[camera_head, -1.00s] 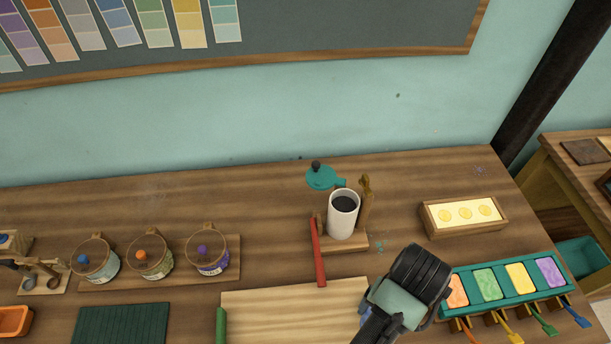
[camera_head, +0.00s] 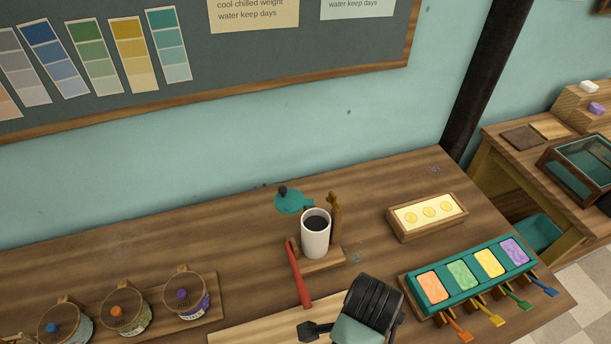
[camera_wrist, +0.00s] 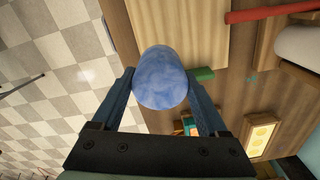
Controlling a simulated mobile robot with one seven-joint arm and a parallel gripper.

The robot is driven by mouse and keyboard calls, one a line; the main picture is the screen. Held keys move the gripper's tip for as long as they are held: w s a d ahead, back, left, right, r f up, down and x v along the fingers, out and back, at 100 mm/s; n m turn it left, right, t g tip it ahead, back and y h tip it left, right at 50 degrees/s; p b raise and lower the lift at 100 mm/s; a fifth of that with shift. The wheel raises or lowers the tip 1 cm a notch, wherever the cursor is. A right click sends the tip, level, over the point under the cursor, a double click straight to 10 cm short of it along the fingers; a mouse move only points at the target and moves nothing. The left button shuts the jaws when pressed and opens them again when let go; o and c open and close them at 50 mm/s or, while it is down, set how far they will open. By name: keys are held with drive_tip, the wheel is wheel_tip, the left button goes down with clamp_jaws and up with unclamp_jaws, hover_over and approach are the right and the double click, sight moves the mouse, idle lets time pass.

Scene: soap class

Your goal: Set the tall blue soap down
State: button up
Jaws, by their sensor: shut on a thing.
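The tall blue soap (camera_wrist: 160,77) shows in the wrist view as a mottled blue rounded block. My gripper (camera_wrist: 160,92) is shut on it, with a finger on each side. The soap appears held above the pale wooden board (camera_wrist: 190,30), near the table edge; I cannot tell how high. In the head view my gripper (camera_head: 345,322) is at the bottom, right of the middle, over the front of the table. The soap is hidden there. The underside of the soap is not visible in either view.
A white mug (camera_head: 316,236) stands behind my gripper, with a red-handled tool (camera_head: 299,275) beside it. A teal tray (camera_head: 409,289) of coloured blocks is to the right, and a wooden tray (camera_head: 398,229) lies behind it. Lidded jars (camera_head: 130,318) stand at left. Checkered floor (camera_wrist: 50,100) lies beyond the table edge.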

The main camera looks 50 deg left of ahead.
drive_tip(key=s+a+f+m, duration=0.1)
drive_tip(key=s+a+m, duration=0.4)
drive_tip(key=s+a, duration=0.25)
drive_tip(key=shift+s+d+f+p, duration=0.15)
drive_tip(key=shift+f+p, duration=0.1)
drive_tip(key=shift+f, duration=2.3)
drive_tip(key=shift+d+f+p, duration=0.1)
drive_tip(key=shift+f+p, duration=0.1)
drive_tip(key=shift+f, duration=2.3)
